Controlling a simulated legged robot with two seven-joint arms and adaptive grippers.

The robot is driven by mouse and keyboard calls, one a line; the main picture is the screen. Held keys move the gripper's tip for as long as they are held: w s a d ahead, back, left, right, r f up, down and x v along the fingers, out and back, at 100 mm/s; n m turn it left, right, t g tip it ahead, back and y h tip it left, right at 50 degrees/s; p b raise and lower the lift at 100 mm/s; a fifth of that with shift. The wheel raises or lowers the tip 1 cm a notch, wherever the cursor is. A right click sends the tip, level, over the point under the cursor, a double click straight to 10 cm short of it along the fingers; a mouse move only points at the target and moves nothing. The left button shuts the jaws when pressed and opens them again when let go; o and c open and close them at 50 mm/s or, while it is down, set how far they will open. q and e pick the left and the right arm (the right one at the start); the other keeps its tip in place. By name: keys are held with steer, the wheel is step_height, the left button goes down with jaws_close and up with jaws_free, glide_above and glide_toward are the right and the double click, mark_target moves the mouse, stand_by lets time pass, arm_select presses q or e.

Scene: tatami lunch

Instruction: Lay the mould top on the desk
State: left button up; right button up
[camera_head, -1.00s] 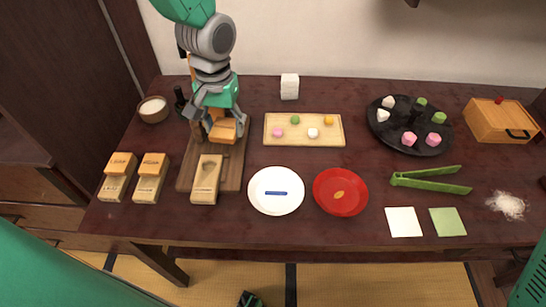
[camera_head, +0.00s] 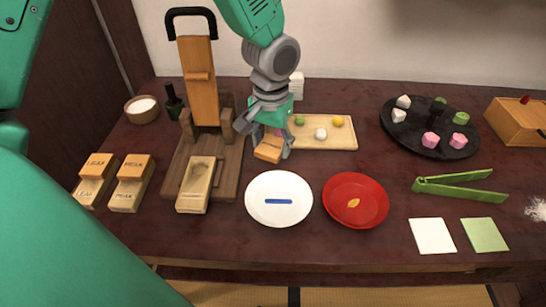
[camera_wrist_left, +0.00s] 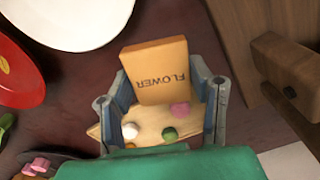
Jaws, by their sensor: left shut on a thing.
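My left gripper (camera_head: 267,137) is shut on the mould top (camera_head: 268,150), a small orange-brown wooden block. In the left wrist view the mould top (camera_wrist_left: 156,72) shows the word FLOWER between the two fingers. It is held above the dark desk (camera_head: 150,232), just right of the wooden press and behind the white plate. A pale mould base (camera_head: 196,186) with a hollow lies at the front of the press's board. Two more moulds, the LEAF mould (camera_head: 95,178) and the PEAK mould (camera_head: 131,182), stand at the left with tops on. My right gripper is not in view.
The wooden press (camera_head: 200,82) stands close left of the gripper. A sweets board (camera_head: 345,142) lies behind and right of it. A white plate (camera_head: 262,214) and red plate (camera_head: 355,217) are in front. The front desk strip is clear.

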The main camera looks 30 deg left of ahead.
mark_target(271, 145)
arm_select(q)
step_height(271, 145, down, 4)
steer(key=shift+a+r+b, duration=0.1)
steer(key=shift+r+b, duration=0.15)
steer(key=shift+b, duration=0.3)
steer(key=shift+c, duration=0.5)
steer(key=shift+s, duration=0.1)
steer(key=o, duration=1.1)
steer(key=shift+o, duration=0.2)
steer(key=shift+r, duration=0.1)
step_height(271, 145, up, 12)
steer(key=p, duration=0.4)
